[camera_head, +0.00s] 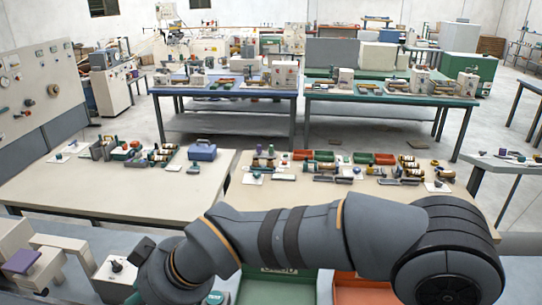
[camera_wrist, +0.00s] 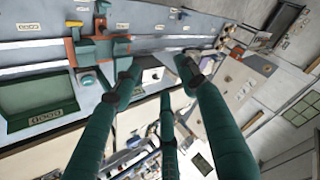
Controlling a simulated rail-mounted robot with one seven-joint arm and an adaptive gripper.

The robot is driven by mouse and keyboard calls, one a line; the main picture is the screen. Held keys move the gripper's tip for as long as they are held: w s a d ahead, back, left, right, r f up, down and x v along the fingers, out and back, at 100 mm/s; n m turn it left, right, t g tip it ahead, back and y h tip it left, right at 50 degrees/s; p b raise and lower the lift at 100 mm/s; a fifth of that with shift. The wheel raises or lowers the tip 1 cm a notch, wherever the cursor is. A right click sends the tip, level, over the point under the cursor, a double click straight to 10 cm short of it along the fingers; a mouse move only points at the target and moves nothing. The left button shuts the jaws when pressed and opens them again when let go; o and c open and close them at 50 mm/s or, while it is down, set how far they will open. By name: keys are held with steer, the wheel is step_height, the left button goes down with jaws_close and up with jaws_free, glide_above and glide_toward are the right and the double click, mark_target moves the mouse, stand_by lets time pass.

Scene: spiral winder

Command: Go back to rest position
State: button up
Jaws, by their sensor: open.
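My gripper (camera_wrist: 160,75) shows in the wrist view with its long dark green fingers spread apart. Nothing is held between them. In the head view my grey arm stretches across the lower part of the picture, from the right to the lower left. It is bent at the left end, and the gripper itself cannot be made out there. In the wrist view the fingers point over a grey surface with a green tray (camera_wrist: 38,108) and an orange and teal fixture (camera_wrist: 98,48), tilted in the picture.
Two cream tables, left (camera_head: 95,186) and right (camera_head: 250,200), carry small parts beyond my arm. A green bin (camera_head: 268,290) and an orange bin (camera_head: 362,292) lie below it. Open floor (camera_head: 330,145) shows behind the tables.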

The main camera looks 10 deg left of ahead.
steer(key=shift+n+t+y, duration=0.3)
steer(key=shift+n, duration=0.1)
steer(key=d+r, duration=0.1)
steer(key=w+d+r, duration=0.1)
steer(key=d+r, duration=0.1)
steer(key=shift+w+r+p, duration=0.25)
steer(key=shift+r+p, duration=0.05)
steer(key=shift+r, duration=0.1)
steer(key=shift+a, duration=0.1)
